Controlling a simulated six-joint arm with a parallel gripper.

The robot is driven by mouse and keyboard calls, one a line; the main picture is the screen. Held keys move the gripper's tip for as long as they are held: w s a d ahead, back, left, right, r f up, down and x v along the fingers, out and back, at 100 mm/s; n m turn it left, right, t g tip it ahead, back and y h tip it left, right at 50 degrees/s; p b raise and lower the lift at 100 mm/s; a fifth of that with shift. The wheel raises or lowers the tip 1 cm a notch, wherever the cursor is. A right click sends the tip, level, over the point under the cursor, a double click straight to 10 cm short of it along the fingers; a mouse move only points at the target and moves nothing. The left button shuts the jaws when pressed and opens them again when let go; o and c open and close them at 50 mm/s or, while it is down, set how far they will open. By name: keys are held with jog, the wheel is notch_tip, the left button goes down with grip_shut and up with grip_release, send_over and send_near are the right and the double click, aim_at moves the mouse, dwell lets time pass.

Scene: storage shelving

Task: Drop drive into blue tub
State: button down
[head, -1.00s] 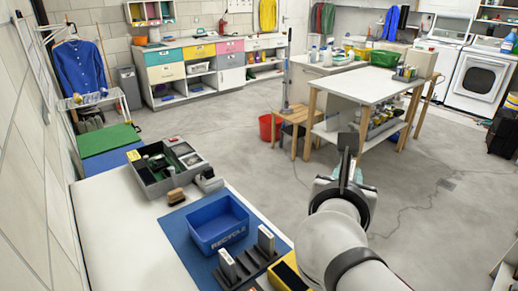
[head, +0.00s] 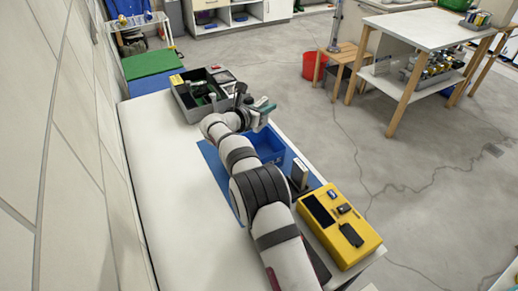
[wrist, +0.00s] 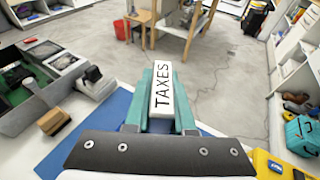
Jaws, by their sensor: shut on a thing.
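My gripper (head: 262,108) has its teal fingers shut on a white drive marked TAXES. In the wrist view the drive (wrist: 164,92) sits between both fingers and points away from the wrist. The blue tub (head: 270,146) stands on a blue mat (head: 214,170) on the bench. My gripper is raised near the tub's far side in the head view, and my arm covers part of the tub. I cannot tell whether the drive is directly over the tub's opening. The tub cannot be made out in the wrist view.
A grey divided bin (head: 183,100) stands beyond the tub, close to my wrist. A white upright drive (head: 299,174) stands just nearer than the tub. A yellow case (head: 343,246) lies at the bench's near right. The bench's left side is bare.

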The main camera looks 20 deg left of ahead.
aim_at(265, 124)
notch_tip(265, 124, down, 7)
jog(key=shift+a+r, duration=0.1)
jog(key=shift+r, duration=0.1)
jog(key=c, duration=0.7)
grip_release()
jog(key=v, duration=1.6)
jog(key=shift+w, duration=0.1)
